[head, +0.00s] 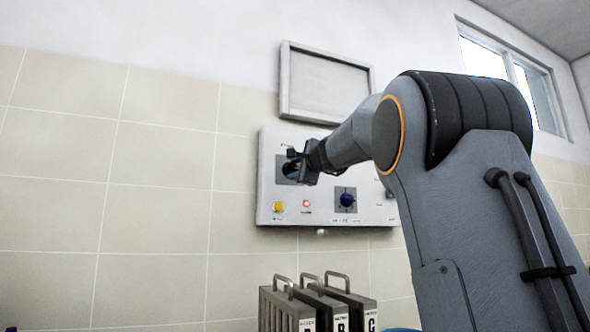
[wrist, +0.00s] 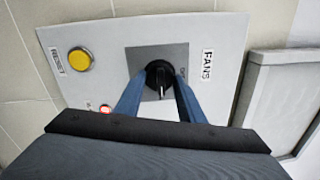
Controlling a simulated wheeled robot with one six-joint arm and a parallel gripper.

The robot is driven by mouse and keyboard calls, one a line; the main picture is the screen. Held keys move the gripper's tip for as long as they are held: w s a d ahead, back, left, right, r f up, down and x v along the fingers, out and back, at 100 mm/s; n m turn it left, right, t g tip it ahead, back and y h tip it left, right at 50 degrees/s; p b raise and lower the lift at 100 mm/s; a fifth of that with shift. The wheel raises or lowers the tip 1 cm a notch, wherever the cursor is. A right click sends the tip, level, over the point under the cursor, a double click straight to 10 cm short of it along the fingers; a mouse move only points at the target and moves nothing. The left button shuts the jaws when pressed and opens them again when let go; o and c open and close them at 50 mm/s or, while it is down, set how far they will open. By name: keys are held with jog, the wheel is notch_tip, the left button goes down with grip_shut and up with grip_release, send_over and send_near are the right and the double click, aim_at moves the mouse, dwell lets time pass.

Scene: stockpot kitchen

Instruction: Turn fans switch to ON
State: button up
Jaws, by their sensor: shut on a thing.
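The fans switch is a black rotary knob (wrist: 157,70) on a grey square plate, beside a FANS label (wrist: 207,64) in the wrist view. My gripper (wrist: 158,84) has its two blue fingers on either side of the knob, shut on it. The knob's pale pointer line points toward my wrist. Small lettering beside the plate is partly hidden by a finger, and I cannot read the switch position. In the head view my gripper (head: 299,168) is at the upper left of the white control panel (head: 330,150), covering most of the knob.
The panel also carries a yellow button (head: 278,206), a lit red lamp (head: 306,204) and a blue knob (head: 347,200). A grey framed board (head: 325,85) hangs just above. Several handled metal cases (head: 300,308) stand below. The tiled wall to the left is clear.

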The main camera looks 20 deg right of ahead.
jog(key=o, duration=1)
jog(key=shift+o, duration=0.2)
jog(key=shift+s, duration=0.1)
jog(key=s+b, duration=0.2)
jog(key=s, duration=0.5)
jog(key=shift+s+f, duration=0.3)
jog(key=shift+s, duration=0.05)
